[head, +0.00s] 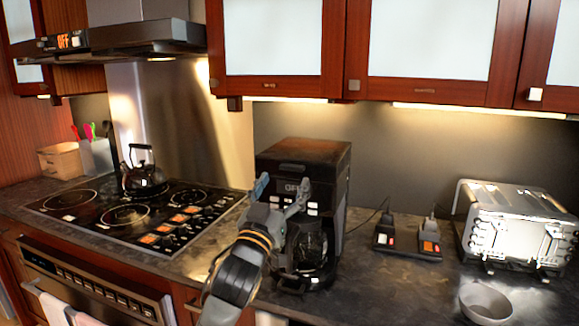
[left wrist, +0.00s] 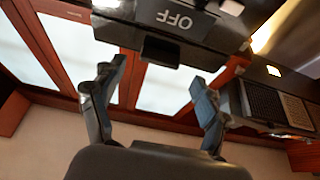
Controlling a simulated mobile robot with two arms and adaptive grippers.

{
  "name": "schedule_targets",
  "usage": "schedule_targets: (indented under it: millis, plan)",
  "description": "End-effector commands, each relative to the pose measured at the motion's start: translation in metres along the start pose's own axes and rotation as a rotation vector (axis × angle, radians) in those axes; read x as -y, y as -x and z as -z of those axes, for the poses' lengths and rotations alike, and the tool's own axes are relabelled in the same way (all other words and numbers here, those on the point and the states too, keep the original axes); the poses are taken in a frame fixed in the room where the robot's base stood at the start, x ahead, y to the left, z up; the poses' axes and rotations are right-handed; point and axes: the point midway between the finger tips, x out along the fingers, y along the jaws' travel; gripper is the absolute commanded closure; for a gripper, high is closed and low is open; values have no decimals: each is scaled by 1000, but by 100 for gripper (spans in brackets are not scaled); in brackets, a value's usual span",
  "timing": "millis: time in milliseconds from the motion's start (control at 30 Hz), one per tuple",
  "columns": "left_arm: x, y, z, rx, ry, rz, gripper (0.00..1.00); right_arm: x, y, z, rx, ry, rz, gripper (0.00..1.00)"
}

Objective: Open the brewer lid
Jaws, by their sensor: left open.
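The black brewer (head: 335,185) stands on the counter with its lid (head: 305,150) lying flat and shut on top. Its front shows an OFF label, and a glass carafe (head: 308,245) sits in its lower part. My left gripper (head: 282,187) is open and empty in front of the brewer's upper front, below the lid, partly covering the label. In the left wrist view my spread fingers (left wrist: 157,80) point toward the brewer's dark front with the OFF label (left wrist: 175,18); nothing is between them. I cannot tell whether a finger touches the brewer. My right gripper is not in view.
A stove (head: 130,212) with a kettle (head: 143,178) lies to the left, under a range hood (head: 130,40). Wall cabinets (head: 430,50) hang above the brewer. A switch block (head: 407,242), a toaster (head: 515,225) and a bowl (head: 487,303) are to the right.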

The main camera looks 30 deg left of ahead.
Motion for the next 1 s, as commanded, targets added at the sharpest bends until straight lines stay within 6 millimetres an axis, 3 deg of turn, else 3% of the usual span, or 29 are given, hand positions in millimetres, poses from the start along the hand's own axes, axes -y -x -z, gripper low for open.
schedule_targets:
  millis: [100, 233, 633, 1000]
  plan:
    - [0, -22, 3, -1, -1, 0, 25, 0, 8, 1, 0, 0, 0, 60]
    - [0, -35, 1, 1, -1, 0, 25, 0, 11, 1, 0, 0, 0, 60]
    - [0, -42, 0, 0, -1, -1, 25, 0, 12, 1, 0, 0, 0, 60]
    - [0, -42, -1, 1, -1, 0, 98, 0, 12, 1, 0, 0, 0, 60]
